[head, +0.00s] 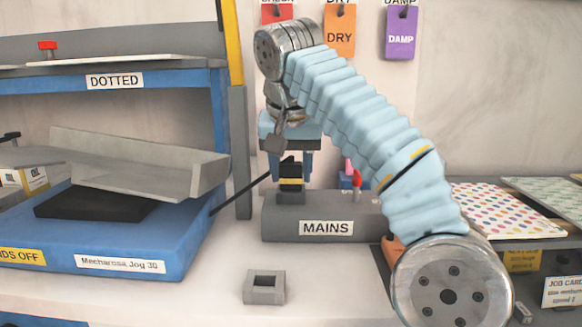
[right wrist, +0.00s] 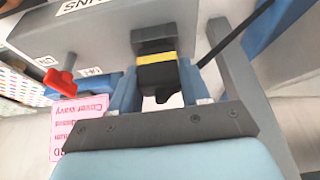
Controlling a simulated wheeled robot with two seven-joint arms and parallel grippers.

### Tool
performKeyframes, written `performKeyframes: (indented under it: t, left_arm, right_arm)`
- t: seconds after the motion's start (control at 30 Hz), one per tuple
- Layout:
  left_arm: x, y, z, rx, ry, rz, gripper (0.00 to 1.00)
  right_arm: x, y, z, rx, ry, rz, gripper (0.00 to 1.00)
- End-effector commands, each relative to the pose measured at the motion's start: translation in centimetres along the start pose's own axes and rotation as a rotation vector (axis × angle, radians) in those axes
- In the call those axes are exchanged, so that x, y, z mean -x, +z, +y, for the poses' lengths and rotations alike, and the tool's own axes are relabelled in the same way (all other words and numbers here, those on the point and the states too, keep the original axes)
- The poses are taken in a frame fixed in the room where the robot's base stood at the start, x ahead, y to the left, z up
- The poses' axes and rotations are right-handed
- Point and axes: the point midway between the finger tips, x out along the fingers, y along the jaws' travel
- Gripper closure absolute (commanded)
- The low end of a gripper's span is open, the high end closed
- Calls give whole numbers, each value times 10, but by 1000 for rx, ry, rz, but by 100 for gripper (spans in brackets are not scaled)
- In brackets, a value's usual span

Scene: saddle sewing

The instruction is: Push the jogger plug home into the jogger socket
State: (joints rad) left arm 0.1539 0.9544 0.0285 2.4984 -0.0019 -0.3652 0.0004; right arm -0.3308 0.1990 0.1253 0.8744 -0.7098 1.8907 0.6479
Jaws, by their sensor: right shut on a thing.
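The jogger plug (head: 291,169) is black with a yellow band. My right gripper (head: 292,168) points down and is shut on it; the right wrist view shows the plug (right wrist: 157,74) between the two blue fingers. The plug stands upright over the dark grey jogger socket (head: 290,197) on top of the grey MAINS box (head: 382,228). The yellow band is visible just above the socket (right wrist: 155,45). I cannot tell how deep the plug sits. A black cable (head: 240,194) runs left towards the blue jogger (head: 190,240). My left gripper is not in view.
A red switch (head: 356,179) stands on the MAINS box, right of the socket. A grey post (head: 242,150) rises close on the left. A hollow grey block (head: 264,288) lies in front on the pale table. Purple, orange and red tags hang behind.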

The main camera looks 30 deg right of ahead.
Motion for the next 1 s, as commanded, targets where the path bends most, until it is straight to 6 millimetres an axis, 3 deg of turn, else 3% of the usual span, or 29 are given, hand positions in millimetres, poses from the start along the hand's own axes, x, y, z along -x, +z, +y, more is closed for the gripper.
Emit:
performKeyframes:
  t: [0.1, 0.13, 0.33, 0.67, 1.0]
  left_arm:
    - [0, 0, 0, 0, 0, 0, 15]
    - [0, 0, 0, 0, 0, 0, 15]
    - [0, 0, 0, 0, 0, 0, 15]
    - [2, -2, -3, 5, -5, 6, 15]
    - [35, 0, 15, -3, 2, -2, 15]
  right_arm:
    - [0, 0, 0, 1, 2, -3, 90]
    - [0, 0, 0, 1, 2, -3, 52]
    - [0, 0, 0, 1, 2, -2, 24]
    - [0, 0, 0, 1, 1, -2, 24]
    - [64, -2, -1, 1, 1, -1, 24]
